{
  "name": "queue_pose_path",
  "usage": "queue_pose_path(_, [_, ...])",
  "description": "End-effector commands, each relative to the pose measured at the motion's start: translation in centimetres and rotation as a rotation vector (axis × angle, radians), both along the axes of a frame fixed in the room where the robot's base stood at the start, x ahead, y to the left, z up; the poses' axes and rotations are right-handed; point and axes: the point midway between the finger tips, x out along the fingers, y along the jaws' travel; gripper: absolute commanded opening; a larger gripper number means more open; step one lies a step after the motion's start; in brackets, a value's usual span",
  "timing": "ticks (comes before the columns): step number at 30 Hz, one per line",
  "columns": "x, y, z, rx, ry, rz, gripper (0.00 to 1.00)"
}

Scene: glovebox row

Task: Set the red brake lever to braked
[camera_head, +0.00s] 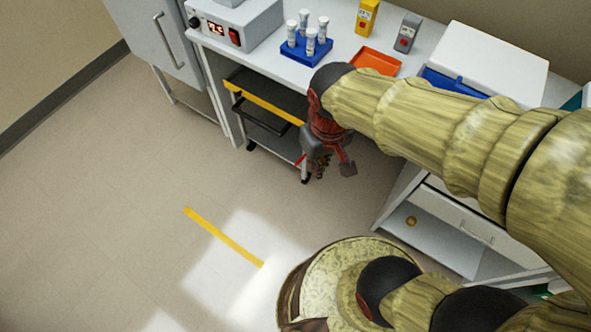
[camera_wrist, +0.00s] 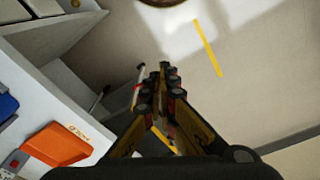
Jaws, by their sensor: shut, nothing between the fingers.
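The cart (camera_head: 262,97) stands under the bench, with a yellow front edge and a black handle. A small red piece (camera_head: 299,161), which looks like the red brake lever, shows just left of my gripper (camera_head: 322,170) in the head view. In the wrist view a red part (camera_wrist: 135,94) on a pale rod lies just left of my gripper (camera_wrist: 166,72). My gripper is shut and empty, pointing down beside the cart's right end. I cannot tell whether it touches the lever. The lever's setting and most of its mount are hidden behind my gripper.
The white bench (camera_head: 262,62) above the cart holds a blue tube rack (camera_head: 305,50), an orange tray (camera_head: 376,62) and a power unit (camera_head: 236,28). A drawer cabinet (camera_head: 440,215) stands to the right. The floor in front is clear, with a yellow stripe (camera_head: 224,238).

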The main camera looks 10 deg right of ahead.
Motion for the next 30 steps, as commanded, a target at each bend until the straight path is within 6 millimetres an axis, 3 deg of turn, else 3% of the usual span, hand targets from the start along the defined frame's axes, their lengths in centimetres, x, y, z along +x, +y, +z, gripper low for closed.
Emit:
queue_pose_path(15, [2.7,3.4,-10.2,-0.219,0.299,0.274,0.00])
queue_pose_path(30, [4.2,4.7,-21.7,-0.497,0.538,0.596,0.00])
